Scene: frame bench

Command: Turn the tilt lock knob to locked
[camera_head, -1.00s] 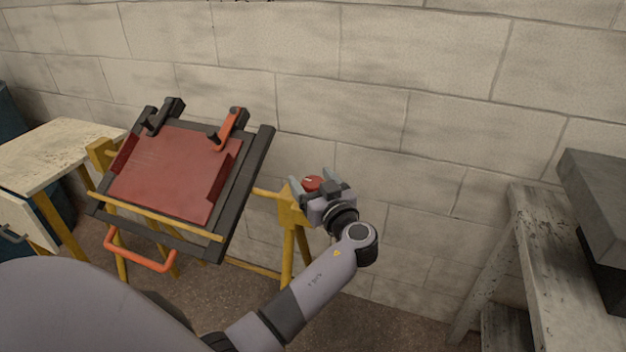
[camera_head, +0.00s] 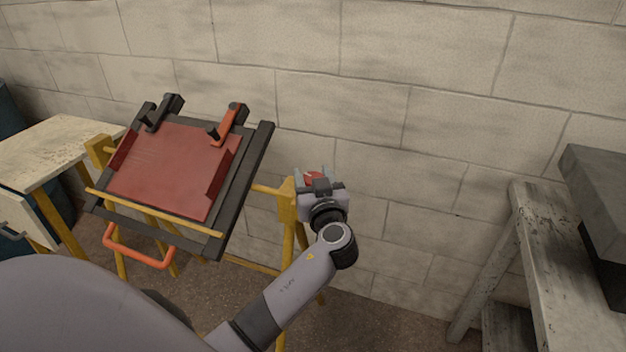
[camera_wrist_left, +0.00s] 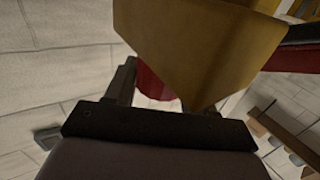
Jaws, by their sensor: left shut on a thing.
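The tilt lock knob (camera_head: 313,178) is red and sits at the top of the yellow stand post (camera_head: 287,203), right of the tilted frame. My left gripper (camera_head: 312,176) is shut on the knob, one finger on each side. In the left wrist view, part of the red knob (camera_wrist_left: 152,88) shows between the fingers, with a pale patch beside it. A yellow bracket (camera_wrist_left: 195,45) hides much of the knob there. The knob's lock markings cannot be read. My right gripper is not in view.
The dark frame (camera_head: 246,190) holds a red panel (camera_head: 170,170) with a black clamp (camera_head: 163,112) and an orange clamp (camera_head: 229,122). An orange handle (camera_head: 138,249) hangs below. A block wall stands behind. A worn bench (camera_head: 555,235) is at right, a pale table (camera_head: 50,150) at left.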

